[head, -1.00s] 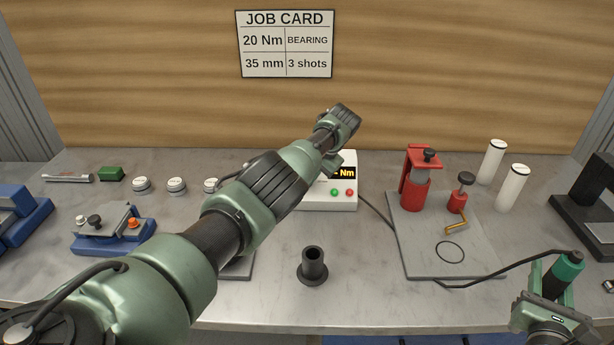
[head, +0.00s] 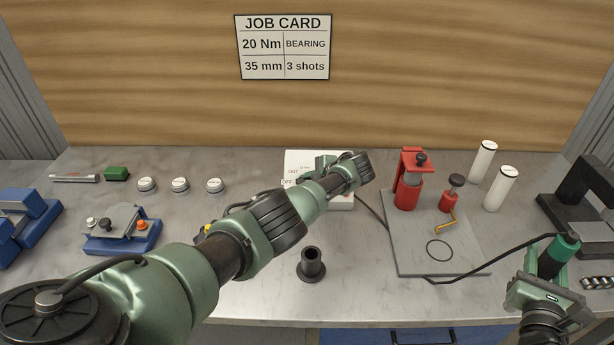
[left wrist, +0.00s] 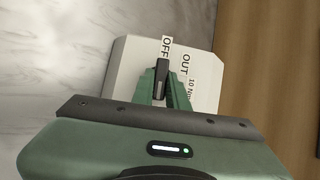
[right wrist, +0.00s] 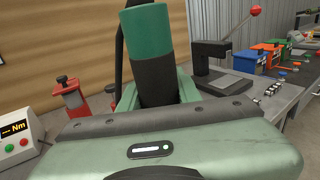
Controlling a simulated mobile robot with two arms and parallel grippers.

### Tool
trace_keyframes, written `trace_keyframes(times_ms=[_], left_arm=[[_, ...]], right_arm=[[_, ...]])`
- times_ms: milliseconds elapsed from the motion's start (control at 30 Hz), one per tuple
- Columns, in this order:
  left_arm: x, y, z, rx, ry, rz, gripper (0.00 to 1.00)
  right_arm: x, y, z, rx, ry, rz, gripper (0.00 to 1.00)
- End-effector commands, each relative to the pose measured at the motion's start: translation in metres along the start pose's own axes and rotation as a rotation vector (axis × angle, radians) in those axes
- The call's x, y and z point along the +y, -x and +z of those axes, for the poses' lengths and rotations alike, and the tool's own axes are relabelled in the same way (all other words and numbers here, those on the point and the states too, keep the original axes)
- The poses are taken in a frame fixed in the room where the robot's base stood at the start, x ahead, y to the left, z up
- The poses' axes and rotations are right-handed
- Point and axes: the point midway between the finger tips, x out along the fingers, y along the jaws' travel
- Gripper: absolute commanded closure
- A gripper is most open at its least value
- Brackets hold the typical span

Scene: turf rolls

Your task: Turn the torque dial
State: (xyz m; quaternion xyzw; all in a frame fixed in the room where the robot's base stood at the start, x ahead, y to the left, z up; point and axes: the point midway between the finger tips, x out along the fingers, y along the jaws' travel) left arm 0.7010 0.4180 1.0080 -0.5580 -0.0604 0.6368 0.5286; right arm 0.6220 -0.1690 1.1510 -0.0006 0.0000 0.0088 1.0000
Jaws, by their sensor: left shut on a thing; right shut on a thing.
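The white control box (head: 298,160) stands at the back middle of the bench, partly hidden by my left arm. Its top face shows the labels OFF, OUT and 10 Nm in the left wrist view (left wrist: 130,60). My left gripper (head: 318,168) reaches down over the box. In the left wrist view it is shut on the black dial (left wrist: 162,76), whose upper end lies near OFF. The box's lit Nm display (right wrist: 14,129) shows in the right wrist view; its digits are cut off. My right gripper (head: 546,276) is shut on a green-and-black cabled tool (head: 557,255), held upright.
A grey plate (head: 465,255) with red fixtures lies right of the box. A dark flanged sleeve (head: 312,264) stands in front. Several round weights (head: 180,185) and a blue fixture (head: 122,232) are left. White cylinders (head: 499,188) and a black press (head: 585,200) are right.

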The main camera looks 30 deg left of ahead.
Motion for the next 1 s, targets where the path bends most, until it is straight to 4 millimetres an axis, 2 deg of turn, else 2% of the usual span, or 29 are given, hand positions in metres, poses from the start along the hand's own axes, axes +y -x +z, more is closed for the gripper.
trace_keyframes(times_ms=[133,667,700,767,800,1000], left_arm=[[-0.0043,0.0043,-0.0025,0.010,-0.035,-0.032,1.00],[-0.0032,0.0034,-0.0028,0.009,-0.057,-0.046,1.00],[-0.0032,0.0034,-0.0028,0.009,-0.057,-0.046,0.83],[-0.0031,0.0032,-0.0027,0.008,-0.057,-0.046,0.66],[-0.0027,0.0029,-0.0024,0.007,-0.057,-0.045,0.64],[-0.0008,0.0013,-0.0011,0.003,-0.057,-0.040,0.64]], right_arm=[[0.0000,-0.0002,0.0074,-0.003,0.000,0.000,1.00],[-0.0001,-0.0002,0.0085,-0.003,0.000,0.000,1.00],[-0.0001,-0.0002,0.0085,-0.003,0.000,0.000,1.00],[-0.0001,-0.0002,0.0085,-0.003,0.000,0.000,1.00],[-0.0001,-0.0002,0.0085,-0.003,0.000,0.000,1.00],[-0.0001,-0.0002,0.0084,-0.003,0.000,0.000,1.00]])
